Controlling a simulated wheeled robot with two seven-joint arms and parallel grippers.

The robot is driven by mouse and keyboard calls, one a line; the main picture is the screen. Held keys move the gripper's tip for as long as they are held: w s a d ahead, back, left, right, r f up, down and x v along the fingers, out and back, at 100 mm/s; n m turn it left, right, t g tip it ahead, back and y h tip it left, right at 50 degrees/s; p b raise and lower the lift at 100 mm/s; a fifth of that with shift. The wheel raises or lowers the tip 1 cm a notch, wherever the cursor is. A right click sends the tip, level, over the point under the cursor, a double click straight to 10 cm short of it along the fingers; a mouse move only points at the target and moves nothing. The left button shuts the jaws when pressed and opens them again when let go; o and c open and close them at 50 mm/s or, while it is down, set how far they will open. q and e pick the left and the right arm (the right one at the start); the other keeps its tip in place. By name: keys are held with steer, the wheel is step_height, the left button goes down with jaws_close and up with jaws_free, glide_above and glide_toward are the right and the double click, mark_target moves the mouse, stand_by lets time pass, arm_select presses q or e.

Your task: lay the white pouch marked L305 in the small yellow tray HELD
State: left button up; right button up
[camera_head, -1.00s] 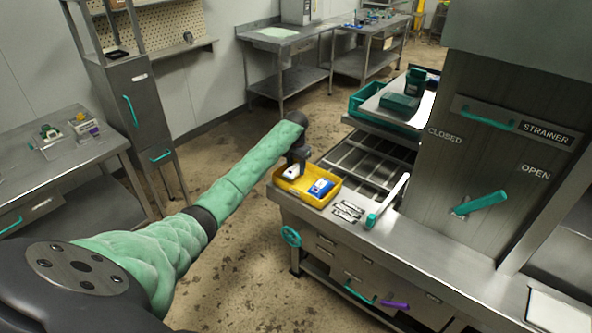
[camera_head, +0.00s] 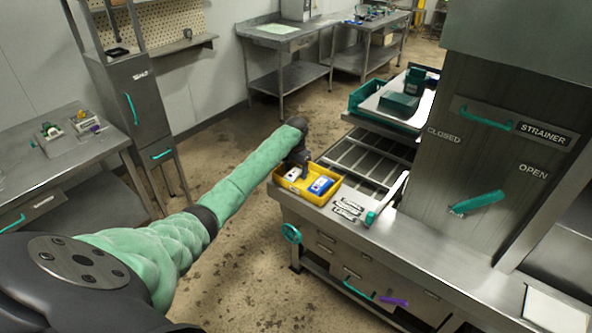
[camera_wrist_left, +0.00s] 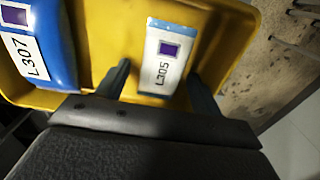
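The white pouch marked L305 (camera_head: 292,174) is in the small yellow tray (camera_head: 318,200), at its left side. In the left wrist view, the pouch (camera_wrist_left: 165,62) shows its label and purple square, inside the tray wall (camera_wrist_left: 108,30). My left gripper (camera_head: 303,172) is low over the tray. In the wrist view its fingers (camera_wrist_left: 157,73) stand apart on either side of the pouch's near end, with a clear gap on the left; contact on the right is hard to tell. My right gripper is not in view.
A blue pouch marked L307 (camera_head: 320,186) lies in the same tray. The tray sits at the steel counter's left corner, beside label plates (camera_head: 347,209) and a white-and-teal lever (camera_head: 388,200). A roller rack (camera_head: 365,160) is behind. Open floor lies left.

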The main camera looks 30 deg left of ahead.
mark_target(296, 170)
arm_select(q)
steer(key=shift+r, duration=0.1)
steer(key=shift+r, duration=0.3)
step_height(296, 170, up, 11)
steer(key=b, duration=0.3)
steer(key=shift+r+b, duration=0.2)
steer(key=shift+b, duration=0.15)
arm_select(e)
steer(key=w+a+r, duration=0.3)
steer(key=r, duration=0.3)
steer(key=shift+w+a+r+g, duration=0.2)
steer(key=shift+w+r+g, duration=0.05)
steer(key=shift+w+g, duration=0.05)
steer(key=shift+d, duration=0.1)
